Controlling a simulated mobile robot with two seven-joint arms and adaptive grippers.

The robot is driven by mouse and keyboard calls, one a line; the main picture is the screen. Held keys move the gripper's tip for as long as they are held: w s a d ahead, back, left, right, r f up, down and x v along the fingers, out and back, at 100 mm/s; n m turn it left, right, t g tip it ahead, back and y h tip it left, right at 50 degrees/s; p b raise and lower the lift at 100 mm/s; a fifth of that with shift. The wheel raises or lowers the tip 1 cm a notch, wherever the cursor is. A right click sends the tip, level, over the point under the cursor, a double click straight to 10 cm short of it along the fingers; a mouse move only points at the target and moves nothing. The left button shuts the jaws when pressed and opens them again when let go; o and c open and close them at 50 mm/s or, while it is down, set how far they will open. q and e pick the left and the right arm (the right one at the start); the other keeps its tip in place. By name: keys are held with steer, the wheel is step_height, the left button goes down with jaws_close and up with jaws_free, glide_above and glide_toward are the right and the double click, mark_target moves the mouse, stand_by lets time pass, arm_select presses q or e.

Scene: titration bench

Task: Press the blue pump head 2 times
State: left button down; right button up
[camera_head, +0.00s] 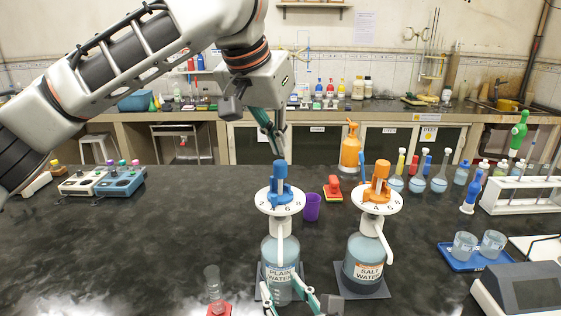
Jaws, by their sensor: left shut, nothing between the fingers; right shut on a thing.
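The blue pump head (280,185) tops the bottle labelled "PLAIN WATER" (268,250), above a white numbered disc (292,208) with a white spout. The bottle stands upright on a dark mat. My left gripper (278,153) is shut and empty, pointing down just above the blue pump head, with a small gap seeming to remain. My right gripper (290,301) is at the bottom edge, its teal fingers on either side of the plain water bottle's lower part, shut on it. The picture's edge cuts off the rest of the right gripper.
An orange-headed "SALT WATER" pump bottle (366,252) stands close on the right. A purple cup (312,207) and a red block (333,190) are behind. A clear cylinder on a red base (213,284) stands front left. The bench's left middle is clear.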

mark_target(279, 163)
arm_select(q)
steer(key=shift+f, duration=0.75)
steer(key=shift+f, duration=1.3)
stand_by(1.1)
steer(key=shift+r, duration=0.1)
steer(key=shift+r, duration=2.1)
steer(key=shift+f, duration=0.1)
